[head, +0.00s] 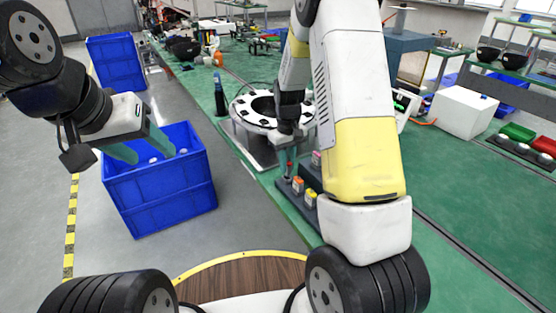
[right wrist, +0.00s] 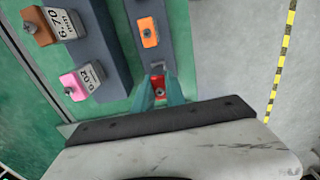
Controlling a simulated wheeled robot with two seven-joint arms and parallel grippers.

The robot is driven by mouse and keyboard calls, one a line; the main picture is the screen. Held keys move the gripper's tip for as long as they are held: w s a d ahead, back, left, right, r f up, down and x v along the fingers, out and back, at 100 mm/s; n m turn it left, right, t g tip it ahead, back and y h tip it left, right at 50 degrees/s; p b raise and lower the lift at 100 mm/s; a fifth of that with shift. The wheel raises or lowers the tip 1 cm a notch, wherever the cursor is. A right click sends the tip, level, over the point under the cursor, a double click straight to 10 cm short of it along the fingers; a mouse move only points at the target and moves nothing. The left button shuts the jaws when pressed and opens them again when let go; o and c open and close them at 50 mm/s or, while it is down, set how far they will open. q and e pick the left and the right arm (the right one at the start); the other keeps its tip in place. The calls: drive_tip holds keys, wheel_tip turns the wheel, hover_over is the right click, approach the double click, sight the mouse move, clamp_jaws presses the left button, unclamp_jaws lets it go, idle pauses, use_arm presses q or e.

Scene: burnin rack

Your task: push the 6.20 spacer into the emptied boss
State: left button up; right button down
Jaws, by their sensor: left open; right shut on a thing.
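My right gripper (right wrist: 160,96) is shut on a small red block (right wrist: 158,86) with a grey round spot on its face. The block is at the dark grey stepped rack (right wrist: 115,60); I cannot tell whether it is seated or just above. No label shows on it. On the rack, an orange block (right wrist: 148,32) sits beyond it, and a pink block (right wrist: 82,82) and another orange block (right wrist: 38,27) with white number labels sit on the left step. In the head view my right gripper (head: 288,170) points down at the rack. My left gripper (head: 150,150) is open and empty above the blue crate.
The blue crate (head: 160,195) stands on the floor left of the green bench (head: 455,225). A white ring fixture (head: 240,112) with dark slots stands behind the rack. A dark bottle (head: 219,98) stands near the bench edge. A white box (head: 468,112) sits farther right.

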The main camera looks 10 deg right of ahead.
drive_tip(key=shift+r, duration=1.75)
drive_tip(key=c, duration=2.1)
unclamp_jaws()
clamp_jaws()
